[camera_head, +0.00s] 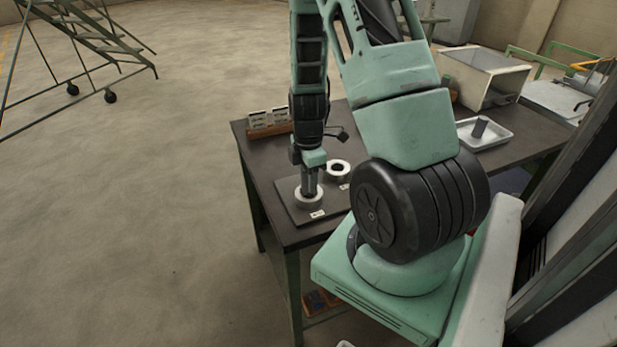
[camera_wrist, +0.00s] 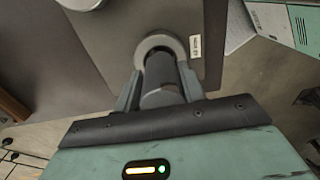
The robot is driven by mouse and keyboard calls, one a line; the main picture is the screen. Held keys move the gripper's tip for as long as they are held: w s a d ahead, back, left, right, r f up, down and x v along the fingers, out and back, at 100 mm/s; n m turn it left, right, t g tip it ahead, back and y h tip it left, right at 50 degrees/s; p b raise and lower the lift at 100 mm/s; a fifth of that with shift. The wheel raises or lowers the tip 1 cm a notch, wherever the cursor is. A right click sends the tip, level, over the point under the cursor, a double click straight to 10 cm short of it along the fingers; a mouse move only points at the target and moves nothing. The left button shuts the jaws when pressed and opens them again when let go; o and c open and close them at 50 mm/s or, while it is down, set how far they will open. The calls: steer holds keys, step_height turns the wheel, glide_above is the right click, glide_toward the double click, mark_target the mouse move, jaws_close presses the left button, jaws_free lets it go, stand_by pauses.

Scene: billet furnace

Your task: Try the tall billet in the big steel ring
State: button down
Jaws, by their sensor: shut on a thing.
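My gripper (camera_head: 311,182) is shut on the tall billet, a grey upright cylinder, over the dark plate at the table's near left corner. The billet (camera_wrist: 160,82) also shows between my fingers in the wrist view. Its lower end is at the opening of a thick pale steel ring (camera_head: 308,201), which the wrist view (camera_wrist: 178,43) also shows. I cannot tell how deep the billet is in it. A second steel ring (camera_head: 345,166) lies behind and to the right on the plate. Small white labels lie beside the rings.
The dark table (camera_head: 258,168) holds a rack with pale cards (camera_head: 270,119) at the back left. A white tray (camera_head: 504,137) with another grey cylinder (camera_head: 480,127) and a large pale bin (camera_head: 487,76) stand at the right. Open floor lies left.

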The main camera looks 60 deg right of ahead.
steer(key=shift+f+b, duration=0.3)
stand_by(1.2)
steer(key=shift+r, duration=0.1)
stand_by(2.9)
steer(key=shift+r+p, duration=1.65)
steer(key=shift+r, duration=0.35)
